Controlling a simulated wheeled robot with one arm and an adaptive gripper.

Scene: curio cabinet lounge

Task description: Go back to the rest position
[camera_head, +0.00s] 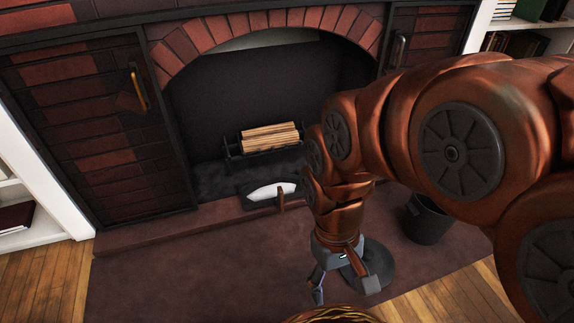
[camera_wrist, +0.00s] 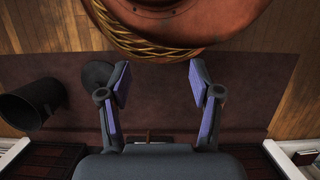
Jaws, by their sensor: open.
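My gripper (camera_head: 343,290) hangs from my copper-coloured arm, pointing down over the dark reddish hearth floor (camera_head: 190,265) in front of the fireplace. In the wrist view my gripper (camera_wrist: 158,85) shows its two fingers spread well apart, with purple inner pads. Nothing is between the fingers, so it is open and empty. My arm reaches in from the right in the head view and hides part of the fireplace's right side.
A black bucket (camera_head: 428,222) and dark round base (camera_head: 378,268) stand nearby. Logs (camera_head: 270,137) sit in the fireplace; a pan with white contents (camera_head: 270,191) lies before them. Left hearth floor is clear.

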